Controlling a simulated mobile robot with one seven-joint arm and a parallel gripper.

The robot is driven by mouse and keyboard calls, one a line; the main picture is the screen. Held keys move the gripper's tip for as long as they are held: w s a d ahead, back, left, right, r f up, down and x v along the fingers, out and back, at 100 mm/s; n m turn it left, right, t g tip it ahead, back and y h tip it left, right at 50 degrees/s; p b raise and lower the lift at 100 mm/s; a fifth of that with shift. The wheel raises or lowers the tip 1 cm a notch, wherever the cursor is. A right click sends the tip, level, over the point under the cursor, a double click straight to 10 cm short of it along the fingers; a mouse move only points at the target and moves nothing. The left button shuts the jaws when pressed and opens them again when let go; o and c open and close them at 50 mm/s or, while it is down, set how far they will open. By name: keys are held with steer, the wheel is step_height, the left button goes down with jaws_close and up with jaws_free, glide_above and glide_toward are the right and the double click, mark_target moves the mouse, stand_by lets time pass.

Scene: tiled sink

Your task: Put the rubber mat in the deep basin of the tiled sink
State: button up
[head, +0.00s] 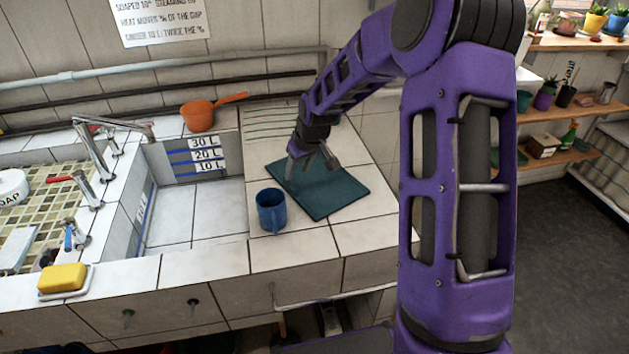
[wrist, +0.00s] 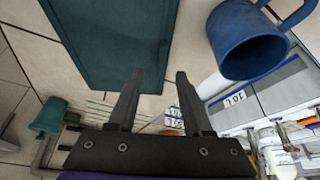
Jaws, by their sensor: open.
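The rubber mat (head: 330,193) is a flat dark teal sheet lying on the tiled counter to the right of the deep basin. It also shows in the wrist view (wrist: 110,40). The deep basin (head: 190,215) is white tiled, with 10, 20 and 30 L marks on its back wall, and looks empty. My gripper (head: 312,168) is over the mat's far left part, pointing down. In the wrist view its two fingers (wrist: 157,78) are apart with nothing between them, close to the mat's edge. I cannot tell whether the fingertips touch the mat.
A blue mug (head: 271,211) stands on the counter between the mat and the basin. An orange dipper (head: 200,115) sits behind the basin. Taps (head: 95,155) stand on the basin's left. A yellow sponge (head: 62,278) lies at the front left. Pipes (head: 150,70) run along the wall.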

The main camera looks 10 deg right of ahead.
mark_target(291, 182)
steer(key=shift+w+a+x, duration=0.1)
steer(key=shift+a+x, duration=0.05)
steer(key=shift+x, duration=1.55)
steer(key=shift+w+a+x, duration=0.15)
steer(key=shift+x, duration=1.55)
steer(key=shift+r, duration=0.2)
jaws_close()
